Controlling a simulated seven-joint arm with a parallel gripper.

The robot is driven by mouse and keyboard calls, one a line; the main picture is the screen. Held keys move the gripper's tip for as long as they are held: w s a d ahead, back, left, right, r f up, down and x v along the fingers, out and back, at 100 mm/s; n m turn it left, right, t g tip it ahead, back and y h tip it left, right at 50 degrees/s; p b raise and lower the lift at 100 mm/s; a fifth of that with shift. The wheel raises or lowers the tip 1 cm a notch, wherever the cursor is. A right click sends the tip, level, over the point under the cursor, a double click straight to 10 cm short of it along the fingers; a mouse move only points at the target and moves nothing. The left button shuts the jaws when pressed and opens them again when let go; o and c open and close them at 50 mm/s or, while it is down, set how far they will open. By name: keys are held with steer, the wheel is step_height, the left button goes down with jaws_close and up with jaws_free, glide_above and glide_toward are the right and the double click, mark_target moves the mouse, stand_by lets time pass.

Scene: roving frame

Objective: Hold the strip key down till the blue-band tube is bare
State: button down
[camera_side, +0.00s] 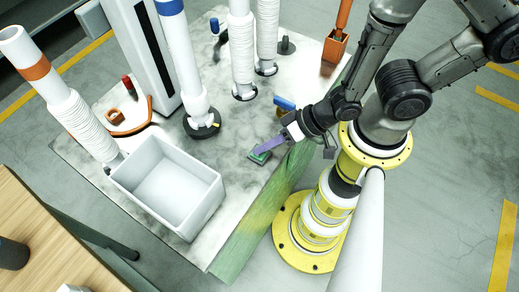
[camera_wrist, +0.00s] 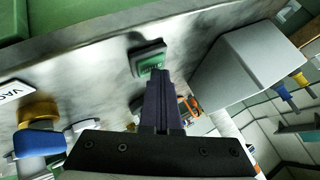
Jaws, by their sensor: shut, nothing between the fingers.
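My gripper (camera_side: 264,149) is shut, its purple fingers pointing down at a small green key (camera_side: 259,158) on the grey plate. In the wrist view the fingertips (camera_wrist: 160,74) overlap the near edge of the green key (camera_wrist: 150,60), whose lettering is too small to read. I cannot tell whether the key is pressed down. The blue-band tube (camera_side: 178,45) stands upright in a black base (camera_side: 202,124) with a yellow tab. Its blue band is at the top edge of the side view. Its shaft looks smooth and white, with a short white bulge just above the base.
A white open bin (camera_side: 168,214) stands at the plate's front left and looks empty. An orange-band tube (camera_side: 24,60) with ribbed white rings leans left of it. Two more ribbed tubes (camera_side: 241,60) stand behind. A blue-and-yellow control (camera_side: 284,103) sits near my wrist.

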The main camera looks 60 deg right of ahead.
mark_target(265, 153)
steer(key=shift+r, duration=3.35)
